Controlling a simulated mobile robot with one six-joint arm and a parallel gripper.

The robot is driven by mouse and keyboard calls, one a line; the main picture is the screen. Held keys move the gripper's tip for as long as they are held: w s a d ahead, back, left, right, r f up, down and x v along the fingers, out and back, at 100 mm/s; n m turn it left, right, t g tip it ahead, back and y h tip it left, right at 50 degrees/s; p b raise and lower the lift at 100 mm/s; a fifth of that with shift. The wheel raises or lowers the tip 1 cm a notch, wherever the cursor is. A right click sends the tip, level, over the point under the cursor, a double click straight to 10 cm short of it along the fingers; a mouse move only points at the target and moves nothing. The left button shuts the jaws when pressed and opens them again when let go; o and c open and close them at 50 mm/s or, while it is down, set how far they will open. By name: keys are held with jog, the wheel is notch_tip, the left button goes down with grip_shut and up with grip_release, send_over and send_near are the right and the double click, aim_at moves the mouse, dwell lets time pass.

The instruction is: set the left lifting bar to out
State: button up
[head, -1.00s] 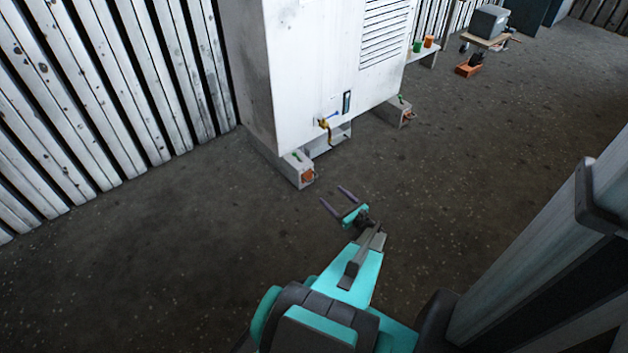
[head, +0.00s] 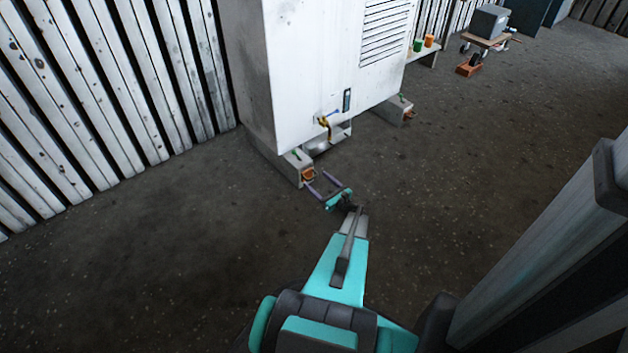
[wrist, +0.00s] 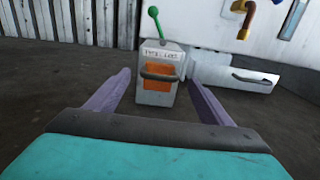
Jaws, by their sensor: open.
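The left lifting bar shows as an orange end face (head: 308,174) at the front of the left grey foot (head: 292,168) under the white housing. In the wrist view the orange face (wrist: 158,83) sits in the block, with a dark curved handle (wrist: 159,76) across it and a label above. A green-knobbed lever (wrist: 155,22) stands on top of the block. My gripper (head: 318,182) is open, its two purple fingers pointing at the block. In the wrist view the fingers (wrist: 158,92) lie to either side of the orange face; whether they touch it, I cannot tell.
The white housing (head: 315,75) rises behind, with a yellow valve (head: 323,121) on its front. A grey drawer-like part with a handle (wrist: 250,82) lies right of the block. The right foot (head: 396,112) is farther off.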

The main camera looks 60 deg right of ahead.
aim_at(313, 178)
jog(key=shift+b+x, duration=0.4)
jog(key=shift+x, duration=1.45)
